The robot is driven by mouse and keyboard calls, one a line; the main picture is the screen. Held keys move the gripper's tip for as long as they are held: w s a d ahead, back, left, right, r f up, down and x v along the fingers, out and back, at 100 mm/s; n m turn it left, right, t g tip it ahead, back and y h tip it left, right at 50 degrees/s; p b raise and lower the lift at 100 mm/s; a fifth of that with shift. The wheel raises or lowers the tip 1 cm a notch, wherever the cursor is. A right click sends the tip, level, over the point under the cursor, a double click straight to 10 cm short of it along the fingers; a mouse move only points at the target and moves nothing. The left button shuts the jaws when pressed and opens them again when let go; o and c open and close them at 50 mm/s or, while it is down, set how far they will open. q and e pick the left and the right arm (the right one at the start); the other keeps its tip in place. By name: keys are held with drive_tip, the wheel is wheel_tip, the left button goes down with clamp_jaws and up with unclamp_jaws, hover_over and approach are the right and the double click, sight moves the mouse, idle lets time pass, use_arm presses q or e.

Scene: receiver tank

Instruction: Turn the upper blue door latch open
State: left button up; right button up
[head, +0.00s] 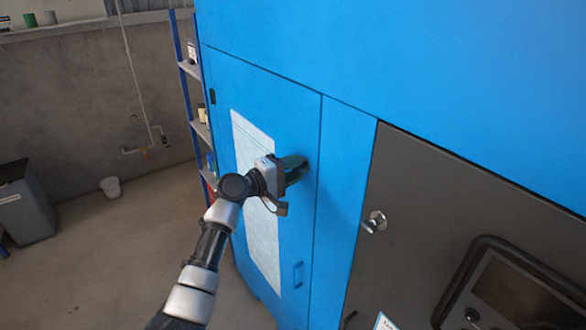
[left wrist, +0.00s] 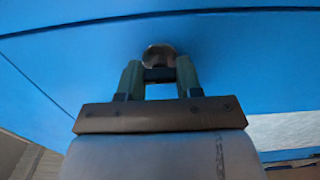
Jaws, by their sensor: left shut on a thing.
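The blue door (head: 268,100) is a tall panel of the cabinet with a white sheet on it. My left gripper (head: 298,168) reaches the door's right side at upper mid height. In the left wrist view, its green fingers (left wrist: 160,72) are closed on the upper latch (left wrist: 160,54), a small round metallic piece on the blue surface. The latch's sides are partly covered by the fingers. In the head view my gripper hides the latch. The door looks closed, flush with the cabinet. My right gripper is not in view.
A silver knob (head: 375,222) sits on the dark grey panel (head: 420,190) to the right. A blue-post shelf (head: 190,70) stands behind the cabinet. Floor (head: 110,260) at the left is mostly clear, with a grey bin (head: 25,205).

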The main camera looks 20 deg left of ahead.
use_arm(q)
drive_tip(key=o, duration=0.9)
drive_tip(key=shift+o, duration=0.2)
drive_tip(key=b+v, duration=0.3)
drive_tip(key=v, duration=0.7)
drive_tip(key=shift+s+a+b, duration=0.3)
drive_tip(key=shift+f, duration=0.15)
